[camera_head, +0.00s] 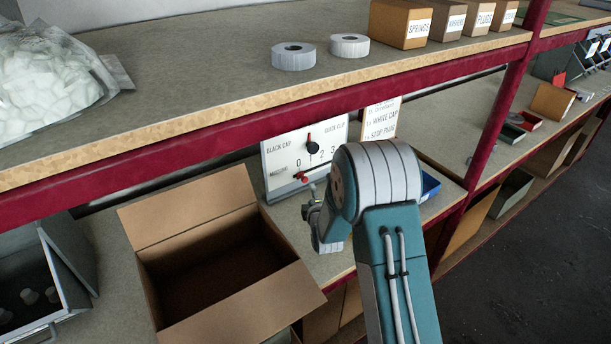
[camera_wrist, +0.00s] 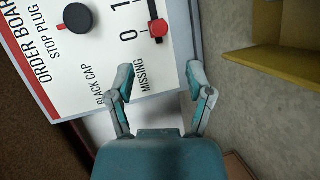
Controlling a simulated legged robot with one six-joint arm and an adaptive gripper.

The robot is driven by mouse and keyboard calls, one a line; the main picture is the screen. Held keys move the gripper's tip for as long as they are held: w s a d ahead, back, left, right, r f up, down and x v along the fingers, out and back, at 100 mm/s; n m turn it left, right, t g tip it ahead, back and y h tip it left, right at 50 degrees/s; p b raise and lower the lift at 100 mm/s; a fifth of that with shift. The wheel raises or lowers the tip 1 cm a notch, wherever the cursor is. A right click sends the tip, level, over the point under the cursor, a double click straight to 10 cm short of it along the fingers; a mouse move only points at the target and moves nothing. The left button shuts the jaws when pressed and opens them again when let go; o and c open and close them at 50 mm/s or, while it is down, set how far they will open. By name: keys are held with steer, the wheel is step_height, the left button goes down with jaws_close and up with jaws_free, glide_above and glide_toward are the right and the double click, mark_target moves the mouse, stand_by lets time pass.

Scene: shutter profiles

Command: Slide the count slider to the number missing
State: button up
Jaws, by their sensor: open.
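The white order board (camera_head: 305,155) stands on the lower shelf, with a black knob (camera_head: 312,148) near the labels BLACK CAP and GUIDE CLIP. The numbers 0 to 3 run below the knob. The red count slider (camera_head: 301,177) sits near the 0, above the board's lower edge. In the wrist view the board is turned on its side, and the red slider (camera_wrist: 158,28) lies in a dark slot beside the 0, near the word MISSING. My gripper (camera_wrist: 161,78) is open and empty, its fingertips apart from the slider. The head view shows its side; my arm hides part of the board's surroundings.
An open cardboard box (camera_head: 215,270) stands left of the board. A list card (camera_head: 382,120) reading WHITE CAP and STOP PLUG stands behind my arm, with a blue bin (camera_head: 430,185) to the right. The upper shelf's red beam (camera_head: 240,140) runs above. A yellow tray (camera_wrist: 285,55) shows in the wrist view.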

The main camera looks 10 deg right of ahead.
mark_target(305, 181)
steer(key=shift+w+a+f, duration=0.15)
steer(key=shift+w+a, duration=0.05)
steer(key=shift+w, duration=0.3)
steer(key=x, duration=0.8)
steer(key=shift+w+d, duration=0.2)
steer(key=shift+w, duration=0.15)
steer(key=shift+w+a+f, duration=0.1)
steer(key=shift+w+f, duration=0.05)
steer(key=shift+w, duration=0.35)
jaws_close()
